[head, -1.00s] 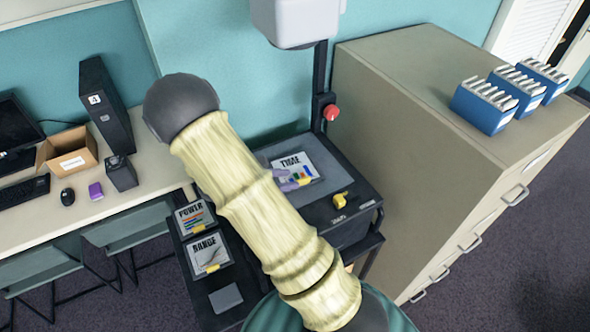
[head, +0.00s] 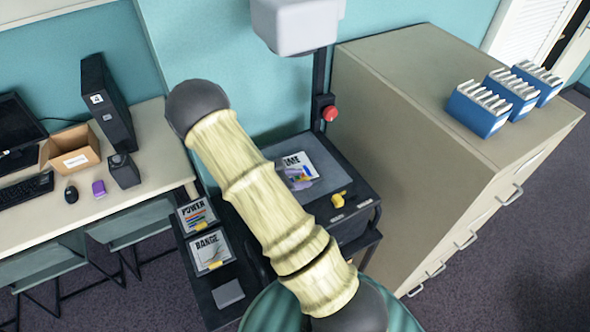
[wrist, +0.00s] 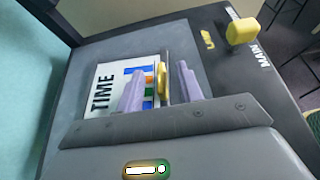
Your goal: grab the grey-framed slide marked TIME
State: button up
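The slide marked TIME (head: 311,164) lies on the dark stage of the overhead projector; my arm hides its left part. In the wrist view the slide (wrist: 104,78) shows its white face, coloured bars, grey frame edge and a yellow tab (wrist: 161,82). My gripper (wrist: 162,92) has two lavender fingers, open, one each side of the tab and the slide's near-right edge. There is a gap between the tab and the fingers. In the head view my gripper (head: 299,181) is small and partly hidden by my arm.
The projector stage (head: 338,180) has a yellow knob (head: 339,200) near its front. The POWER slide (head: 196,214) and RANGE slide (head: 211,251) lie on the side shelf at left. The projector post with a red knob (head: 330,113) stands behind. A tall cabinet (head: 400,130) stands at right.

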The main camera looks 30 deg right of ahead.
grip_shut()
jog(key=shift+r, duration=0.2)
notch_tip(320, 180, up, 10)
jog(key=b, duration=0.3)
jog(key=shift+f, duration=0.15)
dwell(0.3)
dwell(0.4)
